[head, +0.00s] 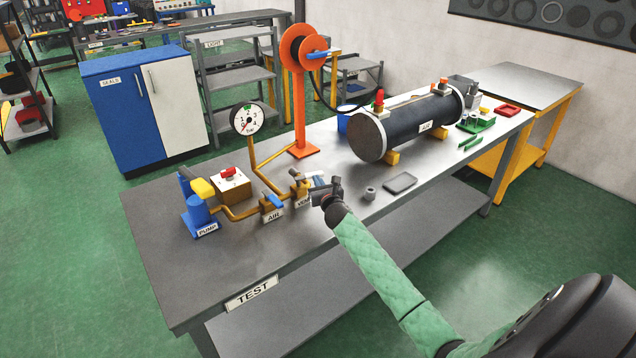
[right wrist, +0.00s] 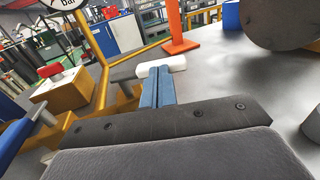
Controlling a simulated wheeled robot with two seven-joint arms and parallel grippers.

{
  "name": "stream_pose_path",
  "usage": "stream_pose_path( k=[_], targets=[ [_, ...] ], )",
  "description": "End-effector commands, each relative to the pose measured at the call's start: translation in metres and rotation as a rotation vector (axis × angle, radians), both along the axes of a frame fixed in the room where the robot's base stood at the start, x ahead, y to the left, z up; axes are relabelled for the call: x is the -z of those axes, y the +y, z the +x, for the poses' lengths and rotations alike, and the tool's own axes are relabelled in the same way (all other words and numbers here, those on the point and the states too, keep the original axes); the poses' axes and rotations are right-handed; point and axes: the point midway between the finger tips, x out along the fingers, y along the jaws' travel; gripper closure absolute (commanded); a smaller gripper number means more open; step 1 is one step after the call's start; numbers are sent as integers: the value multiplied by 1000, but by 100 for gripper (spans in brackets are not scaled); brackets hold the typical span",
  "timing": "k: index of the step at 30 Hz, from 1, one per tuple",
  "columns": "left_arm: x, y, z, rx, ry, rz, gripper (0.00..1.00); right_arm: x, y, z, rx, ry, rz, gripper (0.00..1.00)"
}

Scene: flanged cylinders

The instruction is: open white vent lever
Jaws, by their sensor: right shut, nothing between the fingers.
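The white vent lever (right wrist: 164,63) lies just beyond my right fingertips in the right wrist view, at the end of a grey arm. The brass vent valve (head: 299,188) stands near the front edge of the bench in the head view, behind a label partly hidden by my gripper. My right gripper (head: 318,182) is beside the valve on its right. Its blue fingers (right wrist: 157,86) are together with nothing between them. The tips overlap the lever's near side in the picture; I cannot tell whether they touch it. My left gripper is not in view.
The AIR valve (head: 271,207) and blue PUMP (head: 199,216) stand left of the vent valve, joined by yellow pipe. A gauge (head: 248,118) and orange stand (head: 300,110) rise behind.

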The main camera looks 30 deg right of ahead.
Motion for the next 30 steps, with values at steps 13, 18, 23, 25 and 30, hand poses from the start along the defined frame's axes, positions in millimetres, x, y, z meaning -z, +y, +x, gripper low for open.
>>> stream_pose_path(
  k=[13,18,23,25,30],
  targets=[
    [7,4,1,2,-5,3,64,-1,-9,8,-139,0,-5,100],
    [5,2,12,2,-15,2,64,1,-13,11,-192,3,-5,100],
    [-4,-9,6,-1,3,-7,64,3,-16,16,-214,5,-3,100],
    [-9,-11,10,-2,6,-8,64,2,-17,18,-213,4,-1,100],
    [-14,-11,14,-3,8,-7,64,1,-18,19,-212,4,0,100]
  ],
)
